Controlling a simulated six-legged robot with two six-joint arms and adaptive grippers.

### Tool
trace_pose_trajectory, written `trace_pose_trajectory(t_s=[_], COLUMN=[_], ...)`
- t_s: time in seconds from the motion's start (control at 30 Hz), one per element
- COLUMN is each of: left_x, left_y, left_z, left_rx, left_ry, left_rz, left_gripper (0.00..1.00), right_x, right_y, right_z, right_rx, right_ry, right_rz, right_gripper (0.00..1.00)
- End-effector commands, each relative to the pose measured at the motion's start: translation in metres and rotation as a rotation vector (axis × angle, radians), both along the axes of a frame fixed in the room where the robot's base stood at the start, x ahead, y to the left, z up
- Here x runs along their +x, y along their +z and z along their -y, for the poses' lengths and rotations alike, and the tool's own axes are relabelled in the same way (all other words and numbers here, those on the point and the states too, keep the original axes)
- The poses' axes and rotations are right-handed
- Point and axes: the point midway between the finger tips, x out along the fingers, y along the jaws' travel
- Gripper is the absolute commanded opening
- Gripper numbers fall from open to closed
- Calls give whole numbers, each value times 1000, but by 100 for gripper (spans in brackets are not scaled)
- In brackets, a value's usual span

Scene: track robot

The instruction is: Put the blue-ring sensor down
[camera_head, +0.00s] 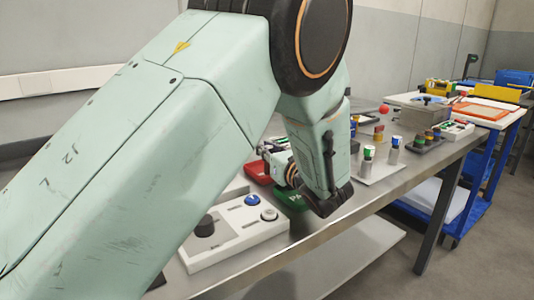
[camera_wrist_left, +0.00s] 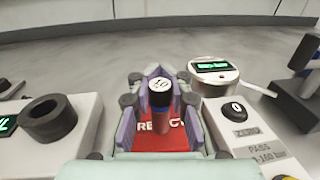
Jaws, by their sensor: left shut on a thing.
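In the left wrist view, my left gripper (camera_wrist_left: 160,112) is shut on an upright sensor (camera_wrist_left: 160,92) with a white, marked top and a dark body. A bluish band shows below its top. Behind and below it lies a red tray (camera_wrist_left: 150,141) with partly hidden white lettering. The sensor's lower end is hard to see, so I cannot tell whether it touches the tray. In the head view, my left gripper (camera_head: 280,165) is mostly hidden by my arm, near the red tray (camera_head: 258,173) and a green tray (camera_head: 291,197). My right gripper is not in view.
A white control box (camera_head: 240,238) with knobs stands at the bench's near end. A white plate (camera_head: 377,171) with upright sensors lies farther along the bench.

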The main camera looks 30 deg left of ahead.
Motion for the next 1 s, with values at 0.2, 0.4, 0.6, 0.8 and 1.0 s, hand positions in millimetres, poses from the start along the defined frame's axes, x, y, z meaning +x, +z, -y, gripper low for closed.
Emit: trace_pose_trajectory(t_s=[0.2,0.4,0.6,0.8,1.0], left_x=[1,1,1,1,1], left_y=[0,-2,-2,-2,1], left_z=[-2,-1,-1,-1,-1], left_rx=[0,-1,-1,0,0], left_ry=[0,0,0,0,0], left_rz=[2,2,2,2,2], left_gripper=[0,20,37,42,42], right_x=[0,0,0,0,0], right_y=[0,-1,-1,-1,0], right_z=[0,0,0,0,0], right_rx=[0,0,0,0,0], right_ry=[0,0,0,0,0], right_rz=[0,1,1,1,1], right_gripper=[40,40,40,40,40])
